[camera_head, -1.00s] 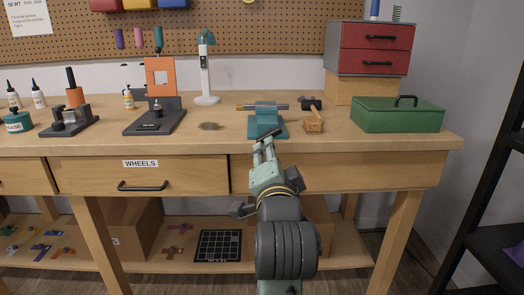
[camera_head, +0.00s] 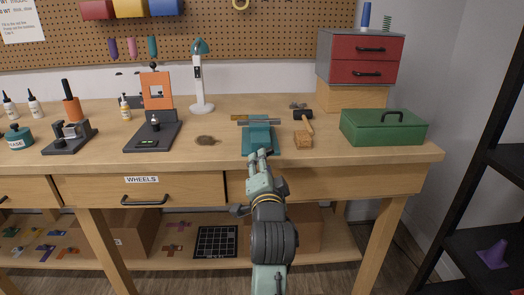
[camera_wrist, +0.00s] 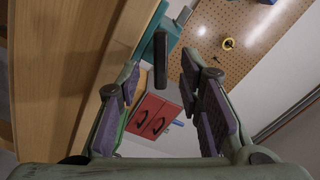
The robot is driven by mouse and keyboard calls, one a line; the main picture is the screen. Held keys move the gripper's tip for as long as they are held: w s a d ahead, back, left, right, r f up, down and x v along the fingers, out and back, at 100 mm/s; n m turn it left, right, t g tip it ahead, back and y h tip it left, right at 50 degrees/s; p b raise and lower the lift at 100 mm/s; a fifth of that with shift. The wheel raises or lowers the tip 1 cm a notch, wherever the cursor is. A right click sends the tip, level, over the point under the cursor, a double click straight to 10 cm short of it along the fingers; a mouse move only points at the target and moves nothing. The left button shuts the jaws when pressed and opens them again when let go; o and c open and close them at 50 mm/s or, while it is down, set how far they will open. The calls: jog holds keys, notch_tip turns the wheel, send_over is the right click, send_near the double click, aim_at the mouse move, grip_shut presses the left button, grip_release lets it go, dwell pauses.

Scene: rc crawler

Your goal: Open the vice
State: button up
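The teal vice (camera_head: 259,138) stands at the front edge of the workbench. In the wrist view my gripper (camera_wrist: 158,78) is open, with a finger on each side. A dark bar (camera_wrist: 161,62), which looks like the vice's handle, shows between the fingertips, with part of the teal vice (camera_wrist: 174,30) behind it. I cannot tell whether a finger touches the bar.
A green toolbox (camera_head: 383,128) stands further right. A brown oval item (camera_head: 207,140) lies to the left. The WHEELS drawer (camera_head: 140,190) is shut below the workbench top (camera_head: 215,158).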

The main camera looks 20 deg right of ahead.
jog(key=x, duration=0.3)
jog(key=shift+w+d, duration=0.1)
jog(key=shift+w, duration=0.2)
jog(key=shift+c, duration=0.4)
grip_shut()
